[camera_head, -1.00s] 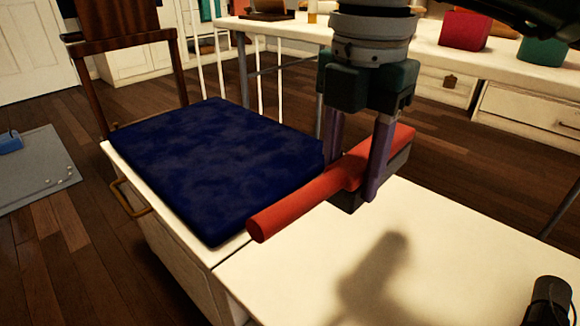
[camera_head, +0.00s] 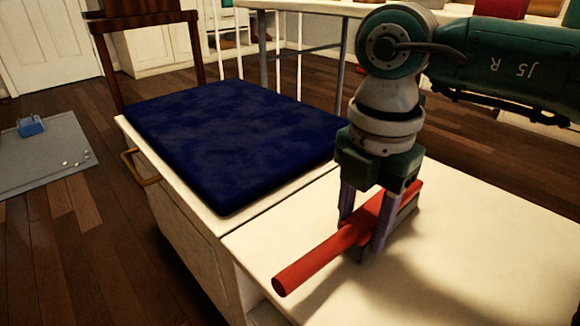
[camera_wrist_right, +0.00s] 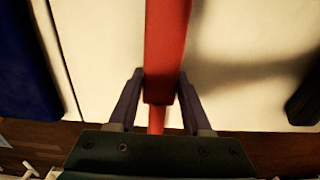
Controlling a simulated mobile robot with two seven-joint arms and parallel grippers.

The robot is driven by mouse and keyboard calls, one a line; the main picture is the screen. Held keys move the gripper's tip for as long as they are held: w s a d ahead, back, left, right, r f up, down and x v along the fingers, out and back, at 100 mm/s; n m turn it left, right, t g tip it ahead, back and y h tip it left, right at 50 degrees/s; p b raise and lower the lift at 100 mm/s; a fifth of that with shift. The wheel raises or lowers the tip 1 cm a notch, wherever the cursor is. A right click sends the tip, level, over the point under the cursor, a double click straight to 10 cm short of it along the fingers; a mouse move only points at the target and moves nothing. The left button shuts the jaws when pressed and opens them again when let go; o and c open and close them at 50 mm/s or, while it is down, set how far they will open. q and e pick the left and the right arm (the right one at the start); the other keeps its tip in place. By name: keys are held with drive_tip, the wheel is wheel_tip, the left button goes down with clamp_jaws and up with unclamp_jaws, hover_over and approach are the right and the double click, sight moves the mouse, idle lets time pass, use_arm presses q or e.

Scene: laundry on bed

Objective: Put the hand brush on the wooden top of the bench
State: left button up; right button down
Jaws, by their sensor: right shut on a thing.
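The hand brush has a red handle (camera_head: 315,262) and a grey underside, and it lies level in my right gripper (camera_head: 364,232). The two fingers are shut on it from above, one on each side. It is low over the pale top of the bench (camera_head: 505,225), right of the blue cushion; I cannot tell whether its underside touches. In the right wrist view, the red brush (camera_wrist_right: 167,45) runs between the fingers, with the pale top below. My left gripper is not in view.
A dark blue cushion (camera_head: 235,145) covers the left part of the bench. A dark object (camera_wrist_right: 306,100) shows at the right edge of the wrist view. A grey mat with a blue dustpan-like thing (camera_head: 30,126) lies on the floor at left. The pale top right of my gripper is clear.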

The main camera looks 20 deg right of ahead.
drive_tip(key=shift+c, duration=1.7)
unclamp_jaws()
drive_tip(key=shift+f, duration=0.1)
